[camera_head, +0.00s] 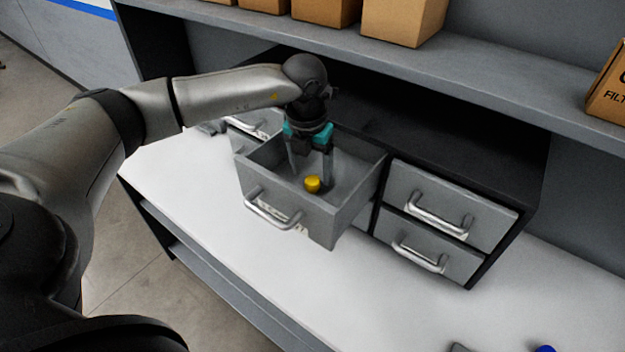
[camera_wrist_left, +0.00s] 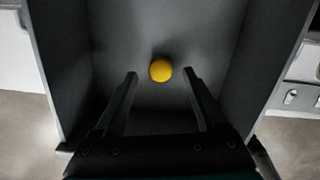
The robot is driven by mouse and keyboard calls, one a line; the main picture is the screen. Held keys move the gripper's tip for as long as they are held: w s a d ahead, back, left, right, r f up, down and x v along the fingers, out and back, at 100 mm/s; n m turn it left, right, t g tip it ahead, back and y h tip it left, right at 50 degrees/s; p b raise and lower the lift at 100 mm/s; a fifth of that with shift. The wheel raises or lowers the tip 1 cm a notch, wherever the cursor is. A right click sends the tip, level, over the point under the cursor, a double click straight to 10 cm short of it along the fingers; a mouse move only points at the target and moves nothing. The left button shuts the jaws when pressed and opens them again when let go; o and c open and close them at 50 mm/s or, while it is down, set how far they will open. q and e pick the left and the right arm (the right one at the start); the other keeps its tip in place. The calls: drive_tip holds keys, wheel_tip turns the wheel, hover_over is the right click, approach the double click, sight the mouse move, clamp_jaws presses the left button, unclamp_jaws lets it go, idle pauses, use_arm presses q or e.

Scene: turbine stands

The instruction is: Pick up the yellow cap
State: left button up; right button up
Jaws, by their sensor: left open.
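The yellow cap (camera_head: 313,184) lies inside an open grey drawer (camera_head: 290,213) of the cabinet. In the left wrist view the yellow cap (camera_wrist_left: 160,70) rests on the drawer's floor, just beyond the fingertips and roughly centred between them. My left gripper (camera_head: 310,178) reaches down into the drawer from above, and its two fingers are apart and empty. It also shows in the left wrist view (camera_wrist_left: 160,74), with the fingers spread wider than the cap. I cannot tell the exact height of the fingertips above the drawer floor. My right gripper is not in view.
Drawer walls surround the gripper closely. Shut drawers with bar handles (camera_head: 440,213) are to the right. A shelf (camera_head: 480,85) with cardboard boxes (camera_head: 403,20) hangs above and behind. The white tabletop (camera_head: 200,215) is mostly clear; a blue object (camera_head: 545,349) is at the bottom right.

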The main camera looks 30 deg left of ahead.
sight(312, 182)
use_arm(q)
drive_tip(key=shift+w+f, duration=0.15)
drive_tip(key=shift+f, duration=0.95)
clamp_jaws()
idle(0.6)
